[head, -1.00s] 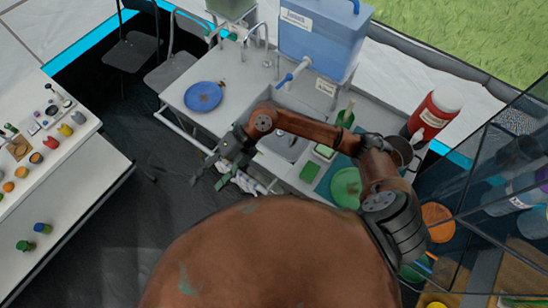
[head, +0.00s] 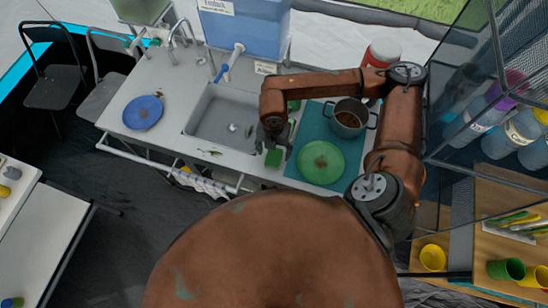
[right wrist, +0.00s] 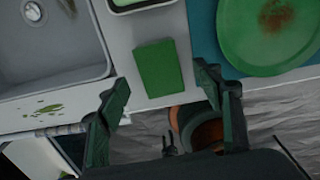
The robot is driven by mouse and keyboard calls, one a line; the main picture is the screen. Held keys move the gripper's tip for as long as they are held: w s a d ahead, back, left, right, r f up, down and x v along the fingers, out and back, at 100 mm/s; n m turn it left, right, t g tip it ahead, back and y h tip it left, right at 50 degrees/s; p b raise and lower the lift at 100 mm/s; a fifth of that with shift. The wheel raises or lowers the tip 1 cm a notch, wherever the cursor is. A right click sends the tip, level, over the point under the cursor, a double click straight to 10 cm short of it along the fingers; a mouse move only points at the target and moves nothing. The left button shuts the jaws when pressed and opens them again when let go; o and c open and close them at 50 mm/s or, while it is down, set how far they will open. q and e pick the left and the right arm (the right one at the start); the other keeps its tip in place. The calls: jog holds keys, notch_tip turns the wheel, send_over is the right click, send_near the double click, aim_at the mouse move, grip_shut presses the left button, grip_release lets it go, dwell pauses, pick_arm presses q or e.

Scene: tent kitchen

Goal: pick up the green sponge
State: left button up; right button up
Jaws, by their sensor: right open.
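The green sponge (head: 273,158) lies on the pale counter between the sink and the teal mat. In the right wrist view the sponge (right wrist: 158,68) is a plain green block, a little beyond my fingertips and between their lines. My right gripper (head: 276,141) hangs over the counter beside the sponge and partly covers that area in the head view. In the right wrist view the fingers of my right gripper (right wrist: 160,88) are spread apart with nothing between them. My left gripper is not in view.
The sink (head: 226,118) is left of the sponge. A dirty green plate (head: 320,162) and a pot (head: 349,118) stand on the teal mat (head: 313,122) to the right. A white-rimmed green dish (right wrist: 140,4) is behind the sponge. A blue plate (head: 143,112) lies far left.

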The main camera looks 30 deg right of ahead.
aim_at(274, 157)
notch_tip(274, 157, down, 4)
jog(key=shift+r, duration=0.1)
jog(key=c, duration=0.9)
notch_tip(274, 157, up, 10)
dwell(0.4)
jog(key=shift+o, duration=0.8)
jog(key=c, duration=0.4)
